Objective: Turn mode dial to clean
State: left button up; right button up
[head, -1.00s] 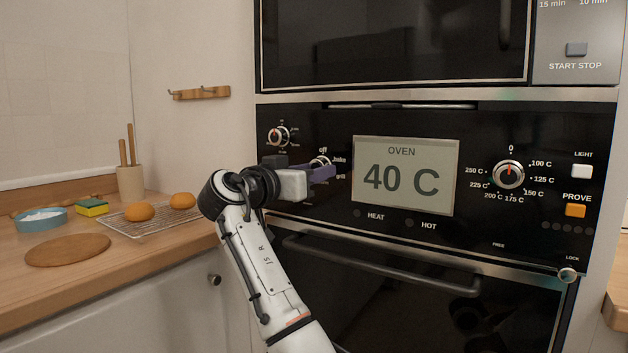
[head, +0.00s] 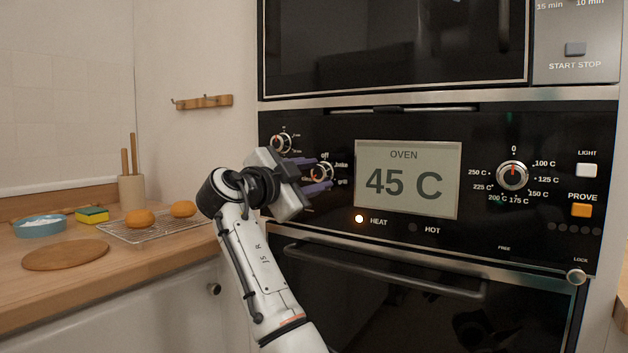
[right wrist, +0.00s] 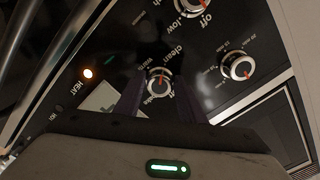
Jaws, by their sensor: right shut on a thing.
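The mode dial (head: 322,172) is a small round silver knob on the black oven panel, left of the display. In the head view my right gripper (head: 318,178) reaches it from the left and partly hides it, with "off" and "bake" readable beside it. In the right wrist view the mode dial (right wrist: 160,83) sits between my two purple fingers, which are shut on it. The word "clean" stands beside the dial in that view. I cannot tell surely which label its red mark points to. My left gripper is not in view.
The oven display (head: 408,178) reads 45 C, and the heat light (head: 359,218) is lit. The timer dial (head: 282,143) is just above my gripper. The temperature dial (head: 512,175) is far right. The oven door handle (head: 385,270) runs below. A counter with buns (head: 140,217) stands left.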

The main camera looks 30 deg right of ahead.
jog(key=shift+m, duration=0.9)
jog(key=o, duration=1)
jog(key=v, duration=1)
jog(key=shift+a, duration=0.2)
